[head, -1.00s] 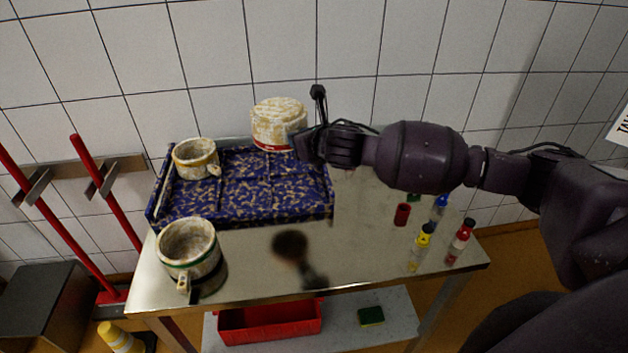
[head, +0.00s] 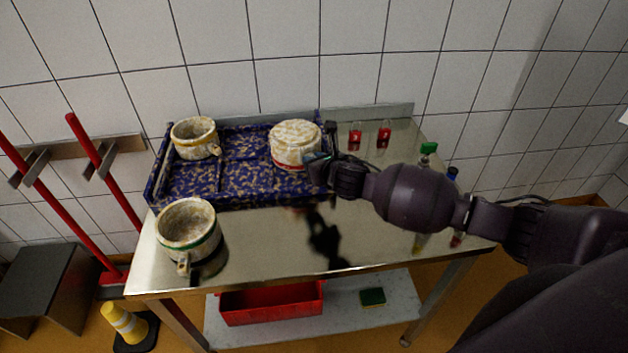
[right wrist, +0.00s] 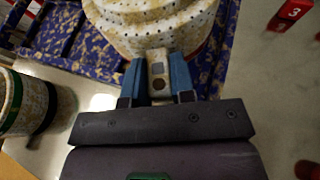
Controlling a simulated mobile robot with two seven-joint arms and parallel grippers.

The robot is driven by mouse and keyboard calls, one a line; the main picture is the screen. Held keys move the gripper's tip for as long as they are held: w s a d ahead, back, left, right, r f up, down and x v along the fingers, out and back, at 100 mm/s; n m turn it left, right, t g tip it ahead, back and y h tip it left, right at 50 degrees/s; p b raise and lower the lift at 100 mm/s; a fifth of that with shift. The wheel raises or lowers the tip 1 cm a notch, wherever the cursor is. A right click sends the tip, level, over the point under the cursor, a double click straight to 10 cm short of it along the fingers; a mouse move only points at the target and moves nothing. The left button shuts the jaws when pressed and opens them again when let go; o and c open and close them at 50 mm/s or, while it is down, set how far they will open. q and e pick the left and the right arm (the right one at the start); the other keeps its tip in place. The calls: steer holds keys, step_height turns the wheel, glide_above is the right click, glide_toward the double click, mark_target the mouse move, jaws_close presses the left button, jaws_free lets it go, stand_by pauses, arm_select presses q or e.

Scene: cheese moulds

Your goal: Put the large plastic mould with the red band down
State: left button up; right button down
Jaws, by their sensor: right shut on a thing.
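The large whitish, stained mould with the red band (head: 296,138) is upright over the right part of the blue speckled tray (head: 192,186). My right gripper (head: 313,166) is shut on its handle at the front right side. In the right wrist view the two blue fingers (right wrist: 157,76) clasp the pale handle, with the perforated mould wall (right wrist: 150,22) just beyond. The mould's base looks at or very close to the tray floor; I cannot tell whether it touches. My left gripper is not in view.
A yellow-banded mould (head: 194,138) stands in the tray's left rear. A green-banded mould (head: 188,232) stands on the steel table (head: 275,250) at front left. Two red number blocks (head: 384,136) are behind my arm. Bottles (head: 428,150) are partly hidden by it.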

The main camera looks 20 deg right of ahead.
step_height(320, 180, down, 2)
step_height(320, 180, down, 4)
steer(key=shift+f+b, duration=0.1)
steer(key=shift+b, duration=0.35)
steer(key=shift+f, duration=0.1)
steer(key=c, duration=1)
jaws_free()
steer(key=shift+o, duration=0.2)
